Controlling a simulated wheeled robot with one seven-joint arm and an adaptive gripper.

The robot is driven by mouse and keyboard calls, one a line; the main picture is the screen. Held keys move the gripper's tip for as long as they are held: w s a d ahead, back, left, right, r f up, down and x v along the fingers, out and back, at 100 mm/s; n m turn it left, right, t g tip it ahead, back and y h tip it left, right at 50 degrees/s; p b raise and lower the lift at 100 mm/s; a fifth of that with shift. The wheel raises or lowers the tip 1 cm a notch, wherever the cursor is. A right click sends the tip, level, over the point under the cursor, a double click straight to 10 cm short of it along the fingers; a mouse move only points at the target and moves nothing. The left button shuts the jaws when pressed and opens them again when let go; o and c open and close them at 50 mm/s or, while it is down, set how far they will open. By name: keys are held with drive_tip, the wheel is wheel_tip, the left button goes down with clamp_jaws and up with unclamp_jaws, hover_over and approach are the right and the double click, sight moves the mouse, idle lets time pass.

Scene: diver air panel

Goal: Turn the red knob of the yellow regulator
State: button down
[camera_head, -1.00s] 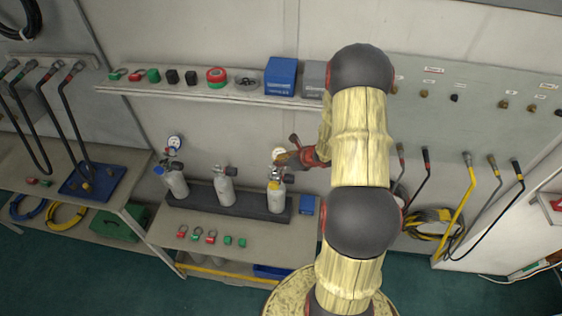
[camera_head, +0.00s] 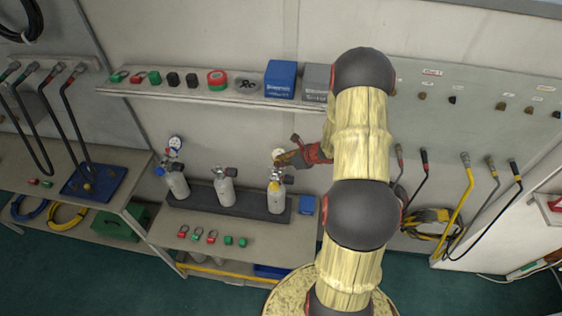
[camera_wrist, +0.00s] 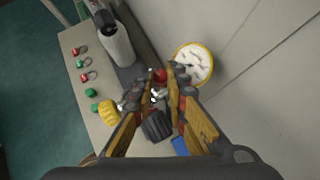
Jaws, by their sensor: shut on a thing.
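My gripper (camera_wrist: 159,84) has its fingers closed around the small red knob (camera_wrist: 160,75) of the yellow regulator in the wrist view. The regulator's white gauge with a yellow rim (camera_wrist: 195,64) is just beyond the right finger. The regulator body is mostly hidden between and behind the fingers. In the head view my gripper (camera_head: 299,157) reaches from the right to the top of the rightmost cylinder (camera_head: 276,197), which has a yellow shoulder. The gauge (camera_head: 278,154) shows there beside the fingers, and the red knob is too small or covered to make out.
Two more cylinders (camera_head: 225,190) (camera_head: 177,182) stand to the left in the same dark rack (camera_head: 247,208). Red and green fittings (camera_head: 211,236) lie on the bench in front. A small blue box (camera_head: 307,205) is right of the rack. A shelf (camera_head: 180,95) runs above.

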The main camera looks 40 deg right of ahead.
drive_tip(key=c, duration=1.8)
unclamp_jaws()
drive_tip(key=shift+c, duration=0.2)
drive_tip(key=shift+o, duration=0.5)
drive_tip(key=v, duration=1.2)
